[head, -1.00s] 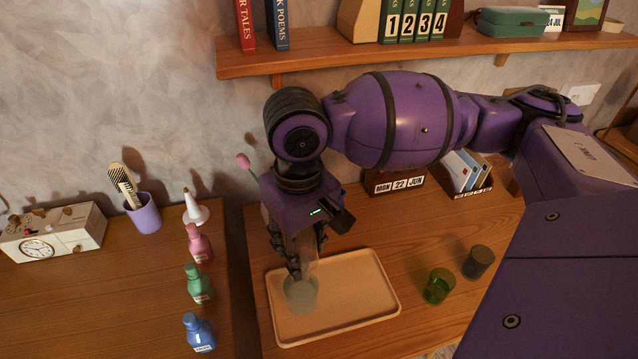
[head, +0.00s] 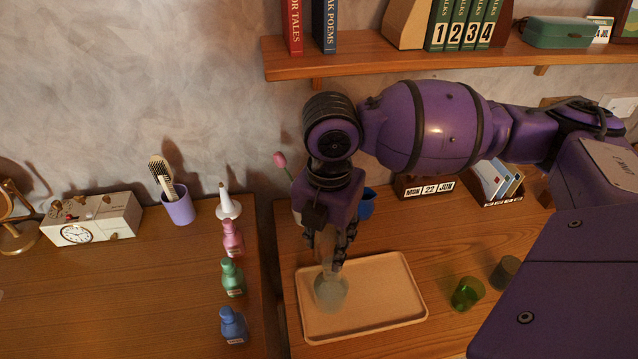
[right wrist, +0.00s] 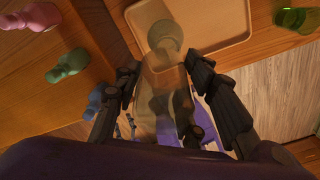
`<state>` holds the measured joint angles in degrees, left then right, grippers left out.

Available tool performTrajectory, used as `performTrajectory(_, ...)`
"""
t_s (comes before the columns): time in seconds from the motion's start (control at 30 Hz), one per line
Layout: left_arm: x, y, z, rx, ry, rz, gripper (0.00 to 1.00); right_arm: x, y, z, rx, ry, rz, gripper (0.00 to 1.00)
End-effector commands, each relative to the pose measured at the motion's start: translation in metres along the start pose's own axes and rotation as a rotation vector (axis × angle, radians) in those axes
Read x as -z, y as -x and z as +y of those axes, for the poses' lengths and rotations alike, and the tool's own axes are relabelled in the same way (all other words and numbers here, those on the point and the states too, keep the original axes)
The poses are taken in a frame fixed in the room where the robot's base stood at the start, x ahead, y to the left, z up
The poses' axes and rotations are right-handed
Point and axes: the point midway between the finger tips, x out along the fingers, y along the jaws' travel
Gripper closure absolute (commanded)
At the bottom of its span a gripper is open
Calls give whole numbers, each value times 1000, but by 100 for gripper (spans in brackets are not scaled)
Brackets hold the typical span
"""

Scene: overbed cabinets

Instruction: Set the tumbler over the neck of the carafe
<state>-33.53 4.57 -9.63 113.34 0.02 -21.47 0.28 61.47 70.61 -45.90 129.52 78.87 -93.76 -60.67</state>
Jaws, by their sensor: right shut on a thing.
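The carafe (head: 331,293) is see-through glass, its lower part grey-green, and stands upright on the tan tray in the head view. The tumbler lies between the fingers, over the carafe's top. The glass outlines blend, so I cannot tell whether the tumbler surrounds the neck or touches it. My left gripper is not in view.
The tray (head: 400,290) has bare room right of the carafe. A green glass (head: 467,293) and a grey glass (head: 505,272) stand right of it. Several small bottles (head: 232,277) line the left surface. A blue cup (head: 366,203) and shelf (head: 400,55) are behind.

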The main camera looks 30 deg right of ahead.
Motion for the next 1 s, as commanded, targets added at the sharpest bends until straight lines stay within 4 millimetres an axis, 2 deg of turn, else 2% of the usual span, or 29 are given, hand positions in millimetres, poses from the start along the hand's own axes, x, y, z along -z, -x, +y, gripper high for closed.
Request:
performTrajectory(0.4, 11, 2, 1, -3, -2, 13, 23, -5, -2, -7, 0, 984, 0, 90)
performTrajectory(0.6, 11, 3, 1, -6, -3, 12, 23, -7, -3, -9, 1, 1351, -1, 90)
performTrajectory(0.8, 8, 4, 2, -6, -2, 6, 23, -8, -4, -10, 1, 1524, 0, 90)
performTrajectory(1.0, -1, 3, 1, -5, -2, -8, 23, -8, -12, -11, 1, 1549, 4, 90)
